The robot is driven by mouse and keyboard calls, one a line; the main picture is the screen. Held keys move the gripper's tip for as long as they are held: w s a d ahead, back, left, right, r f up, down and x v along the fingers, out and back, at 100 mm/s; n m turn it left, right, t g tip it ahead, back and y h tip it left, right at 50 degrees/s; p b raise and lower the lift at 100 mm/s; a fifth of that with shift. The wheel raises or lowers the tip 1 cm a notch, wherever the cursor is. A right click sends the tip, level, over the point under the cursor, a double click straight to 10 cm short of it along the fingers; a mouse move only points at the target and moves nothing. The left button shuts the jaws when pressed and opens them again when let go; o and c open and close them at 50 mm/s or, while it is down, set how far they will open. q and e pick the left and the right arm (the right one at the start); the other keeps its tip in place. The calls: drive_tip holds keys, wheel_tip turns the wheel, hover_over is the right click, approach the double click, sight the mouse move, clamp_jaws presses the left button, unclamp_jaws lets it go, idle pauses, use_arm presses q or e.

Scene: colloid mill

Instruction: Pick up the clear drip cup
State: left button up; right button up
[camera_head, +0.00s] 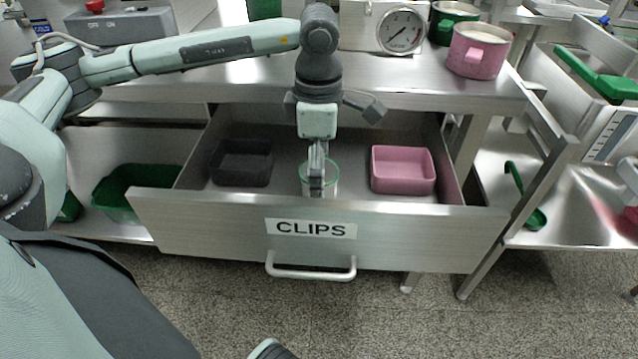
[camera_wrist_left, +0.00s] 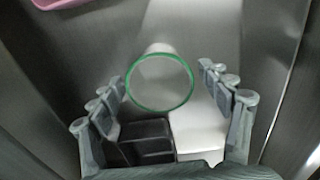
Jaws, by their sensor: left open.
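The clear drip cup (camera_head: 331,180) has a green rim and stands in the open drawer (camera_head: 390,228) labelled CLIPS. My left gripper (camera_head: 316,188) points down over it and hides part of it in the head view. In the left wrist view, the cup's round green rim (camera_wrist_left: 132,92) shows between and just beyond the spread fingers of the left gripper (camera_wrist_left: 160,78). The gripper is open; I cannot tell whether a finger touches the cup. My right gripper is not in view.
In the drawer, a black bin (camera_head: 242,163) is left of the cup and a pink bin (camera_head: 403,170) right of it. The steel counter (camera_head: 250,72) overhangs the drawer's back, bearing a dial gauge (camera_head: 400,32) and a pink pot (camera_head: 478,52). A green bin (camera_head: 125,190) is on the lower shelf.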

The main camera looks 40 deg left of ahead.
use_arm(q)
drive_tip(key=shift+c, duration=0.4)
drive_tip(key=c, duration=1.1)
drive_tip(key=shift+r, duration=0.15)
